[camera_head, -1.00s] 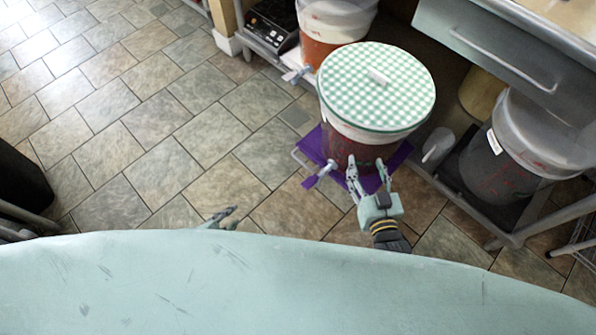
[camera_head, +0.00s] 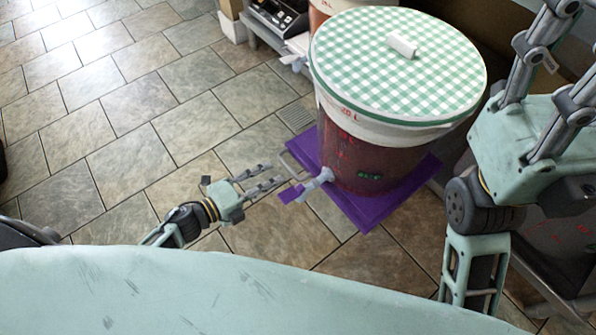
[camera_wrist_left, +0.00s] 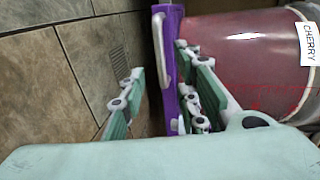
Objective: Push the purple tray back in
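The purple tray (camera_head: 365,212) sticks out low over the floor, with a bucket (camera_head: 365,150) of dark red liquid on it. The bucket has a green checked lid (camera_head: 390,75) and a spigot (camera_head: 318,180) at its front. My left gripper (camera_head: 280,178) is open at the tray's front left, beside its grey handle (camera_wrist_left: 158,48). In the left wrist view the purple tray edge (camera_wrist_left: 172,60) lies between the spread fingers; contact cannot be told. My right gripper (camera_head: 572,50) is raised at the right, fingers spread and empty, tips partly out of frame.
Another bucket (camera_head: 322,12) and a black scale (camera_head: 278,15) stand on the low shelf behind. A dark container is partly hidden behind my right arm. The tiled floor (camera_head: 120,110) at the left is clear.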

